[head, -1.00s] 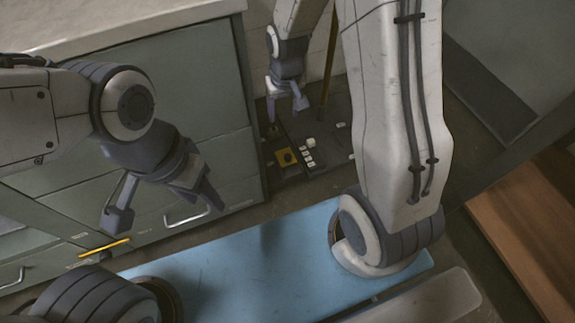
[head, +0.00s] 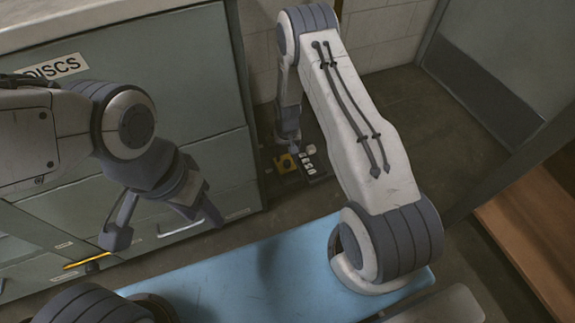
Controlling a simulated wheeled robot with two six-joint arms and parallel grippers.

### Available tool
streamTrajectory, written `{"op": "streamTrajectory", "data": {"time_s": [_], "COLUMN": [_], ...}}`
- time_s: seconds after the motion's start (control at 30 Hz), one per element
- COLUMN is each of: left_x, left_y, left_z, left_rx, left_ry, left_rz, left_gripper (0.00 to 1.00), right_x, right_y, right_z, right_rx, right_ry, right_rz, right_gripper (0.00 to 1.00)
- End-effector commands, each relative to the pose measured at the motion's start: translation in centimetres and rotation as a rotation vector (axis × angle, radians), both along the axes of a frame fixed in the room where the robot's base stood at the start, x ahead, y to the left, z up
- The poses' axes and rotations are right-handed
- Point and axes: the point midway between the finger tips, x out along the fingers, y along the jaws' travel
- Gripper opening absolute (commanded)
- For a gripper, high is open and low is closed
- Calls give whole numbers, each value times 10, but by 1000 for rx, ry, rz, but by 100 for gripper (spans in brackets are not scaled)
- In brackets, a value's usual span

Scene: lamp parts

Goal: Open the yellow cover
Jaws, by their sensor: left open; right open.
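The yellow cover (head: 287,164) is a small square piece with a dark centre, low on a dark panel box beside the grey cabinet. It is too small to tell whether it is raised. My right gripper (head: 292,149) is just above it in the picture, pointing down and seen nearly edge-on; its jaws are open. I cannot tell whether its fingers touch the cover. My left gripper (head: 162,228) is open and empty, in front of the cabinet drawers, far to the left of the cover.
Several pale buttons (head: 312,168) sit on the panel right beside the cover. My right arm hides part of the box. The grey cabinet (head: 190,80) with drawers stands at the left. A thin yellow bar (head: 87,260) lies near a lower drawer.

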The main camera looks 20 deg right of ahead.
Motion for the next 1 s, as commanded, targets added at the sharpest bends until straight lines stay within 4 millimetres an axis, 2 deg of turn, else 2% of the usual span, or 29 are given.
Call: {"op": "streamTrajectory", "data": {"time_s": [0.03, 0.23, 0.4, 0.67, 0.7, 0.83, 1.0], "left_x": [0, 0, 0, 0, 0, 0, 0], "left_y": [0, 0, 0, 0, 0, 0, 0], "left_z": [-10, -21, -24, -23, -23, -23, -23], "left_rx": [0, 0, 0, 0, 0, 0, 0], "left_ry": [0, 0, 0, 0, 0, 0, 0], "left_rz": [0, 0, 0, 0, 0, 0, 0], "left_gripper": [50, 50, 50, 50, 50, 50, 50], "right_x": [-1, 0, 0, 0, 0, 0, 0], "right_y": [0, 0, 0, 0, 0, 0, 0], "right_z": [-16, -41, -49, -48, -48, -48, -48], "right_rx": [0, 0, 0, 0, 0, 0, 0], "right_ry": [2, 0, -1, -1, -1, -1, 0], "right_rz": [0, 0, 1, 1, 1, 1, 1], "right_gripper": [64, 64, 64, 64, 49, 0, 0]}}
